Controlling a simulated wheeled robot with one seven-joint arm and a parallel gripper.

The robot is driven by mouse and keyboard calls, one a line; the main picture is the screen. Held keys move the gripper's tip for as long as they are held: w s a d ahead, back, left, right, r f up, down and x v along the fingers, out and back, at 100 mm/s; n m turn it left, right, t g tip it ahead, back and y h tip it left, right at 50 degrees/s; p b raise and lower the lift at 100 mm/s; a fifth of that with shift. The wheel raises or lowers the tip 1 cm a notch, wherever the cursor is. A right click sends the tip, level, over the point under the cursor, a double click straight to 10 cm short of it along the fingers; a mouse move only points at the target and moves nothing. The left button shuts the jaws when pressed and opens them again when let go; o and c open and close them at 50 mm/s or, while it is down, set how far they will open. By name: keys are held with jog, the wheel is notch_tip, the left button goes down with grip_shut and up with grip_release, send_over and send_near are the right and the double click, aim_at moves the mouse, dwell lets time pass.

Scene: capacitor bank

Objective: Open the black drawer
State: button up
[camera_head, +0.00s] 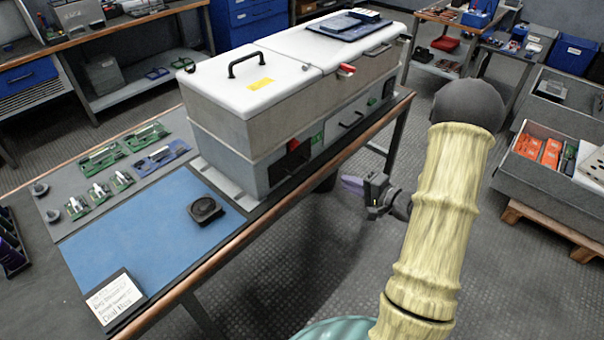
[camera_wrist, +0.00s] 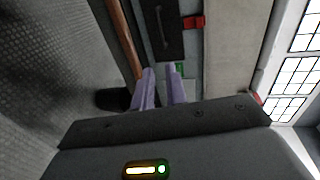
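The black drawer (camera_wrist: 170,42) is a dark front panel with a bar handle in the lower part of the grey cabinet; in the wrist view it appears turned sideways. In the head view the black drawer (camera_head: 344,126) looks closed, flush with the cabinet front. My gripper (camera_head: 352,184) hangs in front of the cabinet, beyond the bench edge and apart from the drawer. In the wrist view my gripper (camera_wrist: 160,72) has two pale purple fingers with a gap between them and nothing held. The handle lies ahead of the fingertips.
The cabinet (camera_head: 225,150) has a white lid with a handle and a red latch (camera_head: 346,70). The bench's copper edge (camera_head: 225,253) runs below it. A blue mat (camera_head: 140,240) holds a black part (camera_head: 205,209). Open floor (camera_head: 300,260) lies before the bench.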

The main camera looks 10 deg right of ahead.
aim_at(303, 166)
jog(key=shift+s, duration=0.15)
jog(key=shift+a, duration=0.1)
jog(key=b+x, duration=0.1)
jog(key=x, duration=1.6)
jog(key=shift+a+r, duration=0.15)
jog(key=shift+a, duration=0.05)
grip_shut()
